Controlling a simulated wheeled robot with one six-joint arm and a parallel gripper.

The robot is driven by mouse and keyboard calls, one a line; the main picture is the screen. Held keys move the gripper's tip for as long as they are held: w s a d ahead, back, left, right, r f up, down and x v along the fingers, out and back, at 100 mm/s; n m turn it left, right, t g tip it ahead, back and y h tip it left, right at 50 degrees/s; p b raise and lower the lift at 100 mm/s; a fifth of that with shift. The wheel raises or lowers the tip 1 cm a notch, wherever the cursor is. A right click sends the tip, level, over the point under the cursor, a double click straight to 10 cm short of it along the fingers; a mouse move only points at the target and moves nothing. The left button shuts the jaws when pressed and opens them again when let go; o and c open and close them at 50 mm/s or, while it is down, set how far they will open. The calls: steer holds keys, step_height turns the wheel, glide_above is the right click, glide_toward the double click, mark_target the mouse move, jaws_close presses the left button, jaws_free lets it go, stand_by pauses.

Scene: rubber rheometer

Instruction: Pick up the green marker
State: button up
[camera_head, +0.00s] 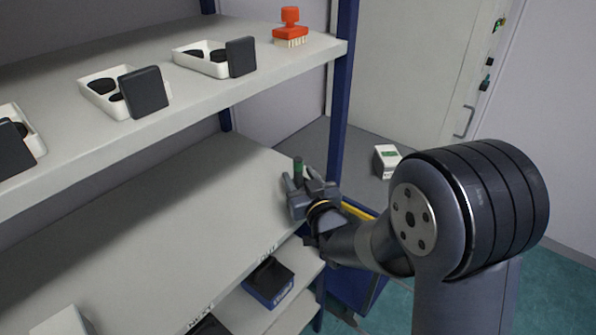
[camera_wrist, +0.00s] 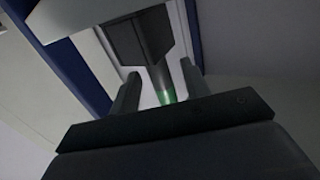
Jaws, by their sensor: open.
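The green marker (camera_head: 298,166) stands upright at the right end of the middle shelf in the head view. My gripper (camera_head: 299,180) is right at it, and the marker's top shows above the fingers. In the wrist view my gripper (camera_wrist: 160,70) has its two fingers spread. The marker (camera_wrist: 166,96), a thin cylinder with a green part, shows between them. A gap is visible on each side of it, so the fingers appear not to touch it. The marker's lower part is hidden by my gripper in the head view.
A blue shelf post (camera_head: 342,95) stands just right of my gripper. The upper shelf (camera_head: 205,95) holds white trays with dark lids and a red stamp-like brush (camera_head: 290,28). The middle shelf (camera_head: 150,225) is largely bare. A white box (camera_head: 386,161) lies beyond the post.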

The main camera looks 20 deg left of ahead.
steer(key=shift+x, duration=0.95)
jaws_close()
